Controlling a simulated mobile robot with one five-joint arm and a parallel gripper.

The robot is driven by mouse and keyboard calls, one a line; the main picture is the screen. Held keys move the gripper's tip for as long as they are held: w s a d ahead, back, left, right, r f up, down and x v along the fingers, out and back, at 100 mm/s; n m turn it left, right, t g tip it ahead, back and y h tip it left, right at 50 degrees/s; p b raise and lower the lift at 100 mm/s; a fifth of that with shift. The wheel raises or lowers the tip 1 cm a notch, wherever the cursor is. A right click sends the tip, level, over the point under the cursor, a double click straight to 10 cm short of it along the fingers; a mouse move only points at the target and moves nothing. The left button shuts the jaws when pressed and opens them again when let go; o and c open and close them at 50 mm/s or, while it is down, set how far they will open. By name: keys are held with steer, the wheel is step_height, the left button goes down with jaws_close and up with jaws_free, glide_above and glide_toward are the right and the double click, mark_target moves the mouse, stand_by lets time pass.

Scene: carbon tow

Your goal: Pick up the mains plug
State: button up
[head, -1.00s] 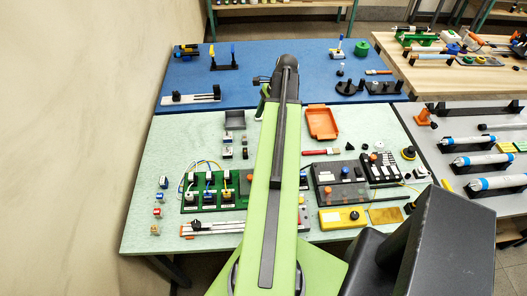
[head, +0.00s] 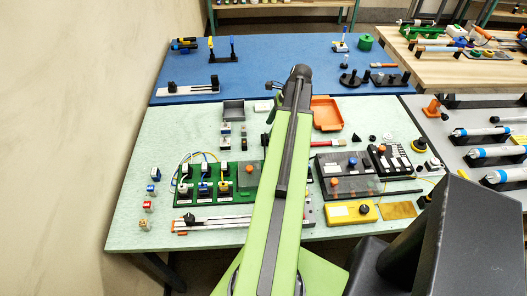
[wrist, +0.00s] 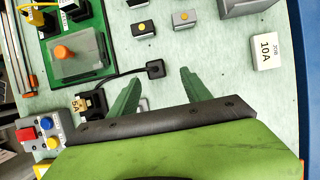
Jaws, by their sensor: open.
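In the wrist view a black body with upright parts (wrist: 93,106), which looks like the mains plug, stands on the pale green table left of my gripper. A black cable (wrist: 118,76) runs from it to a small black square piece (wrist: 155,69) lying flat. My gripper (wrist: 158,80) is open and empty, its green fingers on either side of the space just below that square piece and apart from it. The plug is outside the fingers, beyond the left one. In the head view my arm hides much of this spot.
A green socket board (head: 215,183) with coloured plugs and a clear cover lies left of my arm. An orange tray (head: 327,113) sits at the back.

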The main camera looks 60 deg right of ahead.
mark_target(267, 138)
steer(key=shift+w+a+f, duration=0.15)
steer(key=shift+f, duration=0.4)
steer(key=shift+r, duration=0.1)
steer(key=b+x, duration=0.3)
steer(key=s+b+x, duration=0.1)
steer(key=shift+w+a+f, duration=0.15)
steer(key=shift+a+f, duration=0.1)
steer(key=shift+f, duration=0.1)
steer(key=shift+w+a+f+b, duration=0.1)
steer(key=shift+w+f+b, duration=0.05)
steer(key=shift+f+b, duration=0.3)
steer(key=shift+r, duration=0.3)
steer(key=shift+c, duration=0.3)
jaws_close()
